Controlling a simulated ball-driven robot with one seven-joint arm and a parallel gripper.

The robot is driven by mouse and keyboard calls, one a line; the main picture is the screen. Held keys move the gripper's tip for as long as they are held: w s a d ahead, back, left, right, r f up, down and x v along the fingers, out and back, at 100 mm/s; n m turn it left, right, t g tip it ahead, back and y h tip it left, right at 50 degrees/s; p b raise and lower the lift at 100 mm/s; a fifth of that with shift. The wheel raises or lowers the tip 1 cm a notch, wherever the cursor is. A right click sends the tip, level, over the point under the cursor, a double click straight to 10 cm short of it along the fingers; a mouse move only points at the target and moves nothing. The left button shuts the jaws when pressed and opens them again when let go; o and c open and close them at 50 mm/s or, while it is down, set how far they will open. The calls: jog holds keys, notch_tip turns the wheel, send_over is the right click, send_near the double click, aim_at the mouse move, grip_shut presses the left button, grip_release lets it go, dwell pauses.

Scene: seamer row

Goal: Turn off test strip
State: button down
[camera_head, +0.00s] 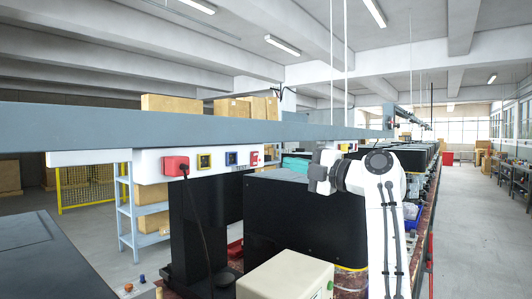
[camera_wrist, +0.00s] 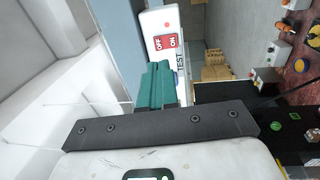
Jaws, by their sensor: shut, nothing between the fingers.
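The test strip is a white bar (camera_head: 217,164) under a long blue-grey rail, with a red plug, a yellow socket and a blue socket along it. At its right end is a red rocker switch (camera_head: 255,158). In the wrist view the switch (camera_wrist: 166,42) is marked OFF and ON, with a TEST label (camera_wrist: 180,62) beside it and a small red dot beyond it. My gripper (camera_head: 288,162) has teal fingers, shut and empty, pointing left towards the switch. In the wrist view the fingertips (camera_wrist: 159,66) appear just short of the switch; I cannot tell contact.
The blue-grey rail (camera_head: 120,128) runs above the strip. A black machine housing (camera_head: 300,212) stands below my gripper, with a cream box (camera_head: 287,275) in front. A black cable (camera_head: 200,215) hangs from the red plug. Open floor lies to the right.

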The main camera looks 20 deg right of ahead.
aim_at(257, 155)
jog(key=p+x, duration=0.1)
jog(key=x, duration=0.2)
jog(key=p+x, duration=0.2)
jog(key=x, duration=0.2)
jog(key=shift+w+a+r, duration=0.1)
jog(key=shift+r, duration=0.15)
jog(key=shift+w+a+p, duration=0.3)
jog(key=shift+w+a, duration=0.05)
jog(key=shift+w, duration=0.2)
jog(key=shift+f, duration=0.1)
jog(key=shift+b, duration=0.35)
jog(key=shift+w+a, duration=0.1)
